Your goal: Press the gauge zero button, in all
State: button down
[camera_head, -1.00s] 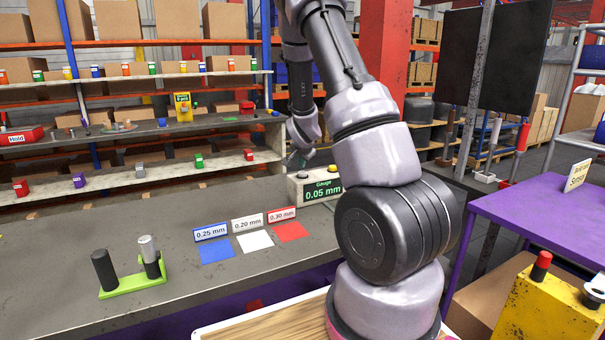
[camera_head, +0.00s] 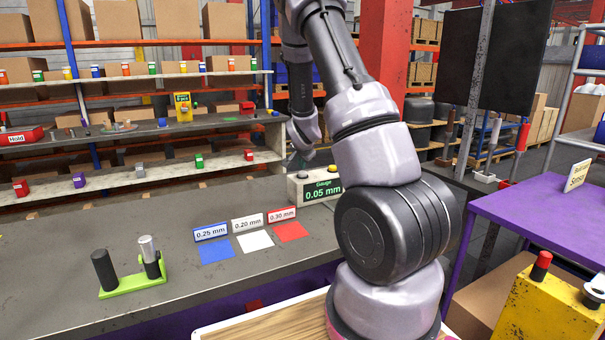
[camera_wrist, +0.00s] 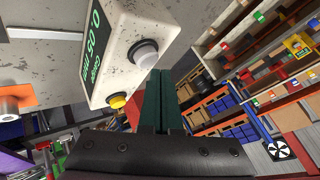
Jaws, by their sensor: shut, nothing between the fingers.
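The gauge (camera_head: 300,190) is a pale box on the bench with a green "0.05 mm" display. It fills the upper middle of the wrist view (camera_wrist: 122,62). Its top carries a round grey-white button (camera_wrist: 144,55) and a yellow button (camera_wrist: 118,100); the yellow one also shows in the head view (camera_head: 332,168). Which one is the zero button is not labelled legibly. My gripper (camera_wrist: 163,74) is shut and empty, its dark green fingers beside the grey-white button. I cannot tell whether they touch it. In the head view my arm partly covers the gauge's right side.
Blue (camera_head: 216,251), white (camera_head: 254,241) and red (camera_head: 291,231) patches with thickness signs lie on the bench before the gauge. A green stand (camera_head: 134,285) with two cylinders is at left. Shelves with small coloured parts run behind. A purple table (camera_head: 520,215) stands at right.

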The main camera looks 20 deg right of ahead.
aim_at(302, 173)
jog(key=shift+f, duration=0.2)
jog(key=shift+f, duration=0.5)
dwell(0.7)
jog(key=shift+r, duration=0.95)
jog(key=shift+r, duration=0.1)
jog(key=shift+r, duration=2.4)
